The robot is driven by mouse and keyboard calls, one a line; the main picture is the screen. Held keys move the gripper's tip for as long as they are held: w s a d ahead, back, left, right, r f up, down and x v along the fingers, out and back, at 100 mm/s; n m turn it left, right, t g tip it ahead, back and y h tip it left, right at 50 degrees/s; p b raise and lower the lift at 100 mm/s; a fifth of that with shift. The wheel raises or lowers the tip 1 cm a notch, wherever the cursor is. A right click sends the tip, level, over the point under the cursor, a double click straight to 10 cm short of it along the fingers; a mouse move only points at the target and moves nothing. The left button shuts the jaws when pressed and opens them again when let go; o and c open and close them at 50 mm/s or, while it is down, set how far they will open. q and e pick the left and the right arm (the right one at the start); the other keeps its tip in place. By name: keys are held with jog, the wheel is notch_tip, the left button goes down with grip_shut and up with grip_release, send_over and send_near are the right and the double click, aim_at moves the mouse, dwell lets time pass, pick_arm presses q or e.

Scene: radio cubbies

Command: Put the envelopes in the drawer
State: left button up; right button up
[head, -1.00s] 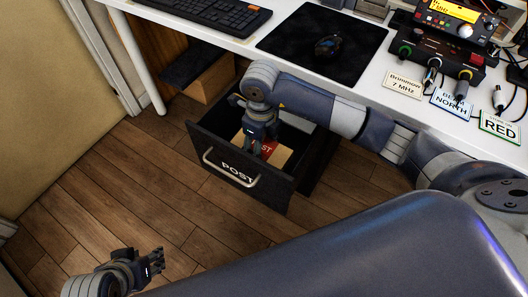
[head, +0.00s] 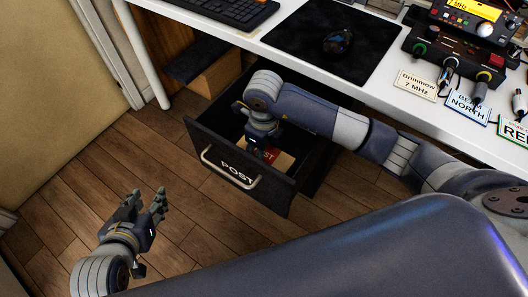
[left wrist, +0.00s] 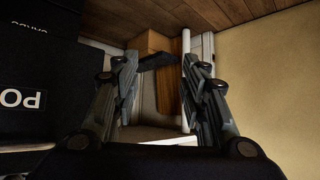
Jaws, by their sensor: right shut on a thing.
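The black drawer (head: 212,146), marked POST with a metal handle, is pulled open below the desk. A tan envelope (head: 284,162) with red print is inside it. My right gripper (head: 262,148) reaches down into the drawer and is shut on the envelope; its fingertips are partly hidden. I cannot tell whether more envelopes lie beneath. My left gripper (head: 148,208) is open and empty above the floor, left of the drawer. In the left wrist view, its two fingers (left wrist: 160,88) are spread apart, and the drawer front (left wrist: 40,98) is at the left.
The white desk (head: 225,42) above holds a keyboard (head: 225,10), a mouse (head: 337,42) on a black mat (head: 300,35), and radio gear (head: 455,50) with labelled cards. A cardboard box (head: 218,75) sits under the desk. The wooden floor (head: 90,180) left of the drawer is clear.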

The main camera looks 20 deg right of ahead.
jog(key=shift+f, duration=0.1)
jog(key=o, duration=1.1)
jog(key=shift+o, duration=0.2)
